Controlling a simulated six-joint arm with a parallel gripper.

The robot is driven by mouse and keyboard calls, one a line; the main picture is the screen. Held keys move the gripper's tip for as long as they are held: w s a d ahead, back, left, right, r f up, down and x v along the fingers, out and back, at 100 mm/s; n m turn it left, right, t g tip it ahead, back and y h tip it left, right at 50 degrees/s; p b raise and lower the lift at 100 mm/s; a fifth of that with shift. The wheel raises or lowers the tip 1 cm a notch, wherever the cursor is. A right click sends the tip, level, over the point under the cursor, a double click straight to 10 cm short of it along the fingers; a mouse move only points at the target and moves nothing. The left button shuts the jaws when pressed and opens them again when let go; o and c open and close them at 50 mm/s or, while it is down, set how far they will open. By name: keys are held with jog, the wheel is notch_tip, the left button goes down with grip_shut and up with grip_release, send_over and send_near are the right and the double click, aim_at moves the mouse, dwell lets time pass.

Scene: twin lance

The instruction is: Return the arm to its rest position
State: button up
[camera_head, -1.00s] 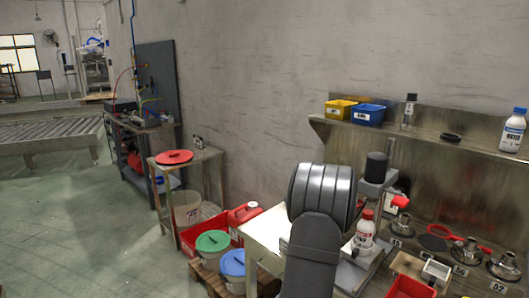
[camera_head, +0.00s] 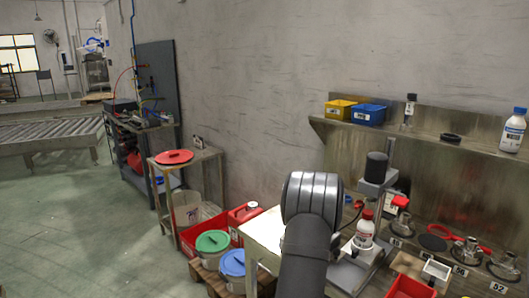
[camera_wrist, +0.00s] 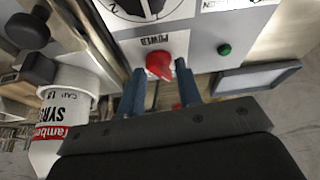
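My gripper (camera_wrist: 160,68) shows in the wrist view with two blue-grey fingers apart and nothing held between them. A red knob (camera_wrist: 159,64) marked POWER on a pale panel shows between and beyond the fingertips; I cannot tell the distance, but no grip on it is visible. In the head view my dark grey arm rises from the bottom centre in front of the bench, and its rounded wrist hides the gripper.
A white syrup bottle (camera_wrist: 66,105) is close left of the fingers in the wrist view. In the head view a red-capped bottle (camera_head: 364,232) stands right of my arm, beside a grey stand (camera_head: 376,190). Blue-lidded (camera_head: 232,263) and green-lidded (camera_head: 212,242) buckets are at left.

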jog(key=m, duration=0.2)
jog(key=m+g+h, duration=0.1)
jog(key=m, duration=0.1)
jog(key=shift+w+a+m, duration=0.1)
jog(key=shift+w+m, duration=0.05)
jog(key=shift+m, duration=0.15)
jog(key=shift+w+a+m+g+h, duration=0.1)
jog(key=shift+m+g+h, duration=0.2)
jog(key=shift+m+g, duration=0.75)
jog(key=shift+m+t, duration=0.35)
jog(key=s+a+r+n+t+y, duration=0.1)
jog(key=s+r+n, duration=0.2)
jog(key=r+n, duration=0.35)
jog(key=s+a+r+n+t+y, duration=0.1)
jog(key=s+a+r+n+t, duration=0.2)
jog(key=r, duration=0.7)
jog(key=shift+g, duration=0.6)
jog(key=x, duration=1.1)
jog(key=s+x, duration=0.1)
jog(key=x, duration=0.5)
jog(key=shift+w+d+f, duration=0.1)
jog(key=shift+d+f, duration=0.3)
jog(key=shift+f, duration=0.05)
